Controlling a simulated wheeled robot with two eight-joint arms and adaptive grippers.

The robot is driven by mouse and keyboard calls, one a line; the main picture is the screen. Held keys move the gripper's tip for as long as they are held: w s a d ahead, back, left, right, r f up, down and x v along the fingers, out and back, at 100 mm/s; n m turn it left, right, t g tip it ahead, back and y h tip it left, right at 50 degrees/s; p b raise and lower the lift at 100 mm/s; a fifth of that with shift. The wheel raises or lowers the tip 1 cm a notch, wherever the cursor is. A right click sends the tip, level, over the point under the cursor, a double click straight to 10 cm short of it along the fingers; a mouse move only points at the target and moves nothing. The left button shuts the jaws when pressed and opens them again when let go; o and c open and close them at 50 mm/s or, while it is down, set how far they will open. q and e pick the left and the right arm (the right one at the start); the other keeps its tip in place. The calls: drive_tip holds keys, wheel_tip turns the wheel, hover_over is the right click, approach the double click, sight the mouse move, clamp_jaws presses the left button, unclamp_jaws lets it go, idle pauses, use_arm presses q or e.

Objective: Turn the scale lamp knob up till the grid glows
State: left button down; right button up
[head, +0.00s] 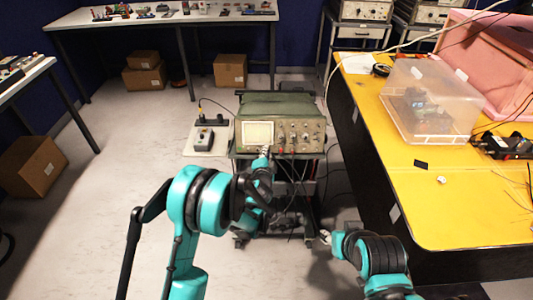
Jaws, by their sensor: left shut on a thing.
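The oscilloscope (280,107) is a green box on a cart, its front panel facing me. Its screen (258,133) is pale cream with a faint grid; I cannot tell how strongly it glows. My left gripper (266,152) is at the panel's lower edge, just below the screen's right side. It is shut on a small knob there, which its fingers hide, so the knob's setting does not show. Other knobs (293,137) sit to the right of the screen. My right gripper (325,238) is low, to the right of the cart and away from the panel; its fingers are too small to read.
A yellow-topped bench (450,220) stands at the right with a clear plastic box (430,95) and a pink foam enclosure (490,55). Cables hang below the oscilloscope. A small device (204,138) is left of the cart.

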use_arm(q)
drive_tip(key=shift+m, duration=0.7)
drive_tip(key=c, duration=1.6)
unclamp_jaws()
drive_tip(key=shift+s, duration=0.1)
drive_tip(key=v, duration=1.2)
drive_tip(key=shift+a+r, duration=0.15)
